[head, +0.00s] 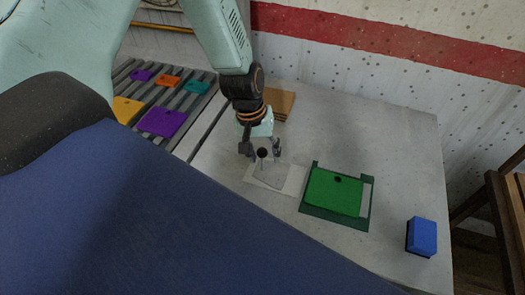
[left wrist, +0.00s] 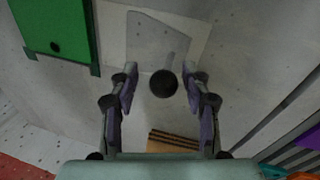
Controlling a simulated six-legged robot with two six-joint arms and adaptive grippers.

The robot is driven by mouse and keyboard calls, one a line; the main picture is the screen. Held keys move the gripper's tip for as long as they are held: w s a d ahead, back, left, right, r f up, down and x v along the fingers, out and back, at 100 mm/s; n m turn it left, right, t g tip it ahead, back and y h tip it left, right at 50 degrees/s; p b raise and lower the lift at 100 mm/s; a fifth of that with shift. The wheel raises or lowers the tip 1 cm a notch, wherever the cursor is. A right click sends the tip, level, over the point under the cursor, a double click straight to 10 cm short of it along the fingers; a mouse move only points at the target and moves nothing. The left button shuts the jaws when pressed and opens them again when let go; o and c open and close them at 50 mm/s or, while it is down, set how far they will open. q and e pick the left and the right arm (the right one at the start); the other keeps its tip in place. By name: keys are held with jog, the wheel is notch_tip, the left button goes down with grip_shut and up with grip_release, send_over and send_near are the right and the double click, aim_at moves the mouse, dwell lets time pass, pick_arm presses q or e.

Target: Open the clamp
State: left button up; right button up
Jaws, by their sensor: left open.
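A black ball knob (head: 262,153) stands over a grey plate (head: 270,175) on a pale sheet (head: 293,181) on the table; it looks like the handle of the clamp. The knob (left wrist: 163,83) also shows in the left wrist view. My left gripper (head: 262,148) is open and points down over the knob. In the left wrist view its fingertips (left wrist: 161,76) are on either side of the knob, with a gap at each side. The rest of the clamp is hard to make out. My right gripper is not in view.
A green plate (head: 333,194) lies in a dark green frame (head: 318,212) to the right. A blue block (head: 422,236) is near the table's right edge. A brown stack (head: 284,101) lies behind the gripper. Coloured plates lie on a slatted rack (head: 193,107) at left.

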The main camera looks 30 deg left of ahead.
pick_arm(q)
jog(key=shift+a+f, duration=0.1)
jog(key=shift+a, duration=0.1)
jog(key=shift+r, duration=0.35)
notch_tip(320, 180, up, 11)
jog(key=s+a, duration=0.1)
jog(key=a, duration=0.1)
dwell(0.4)
jog(key=shift+s, duration=0.15)
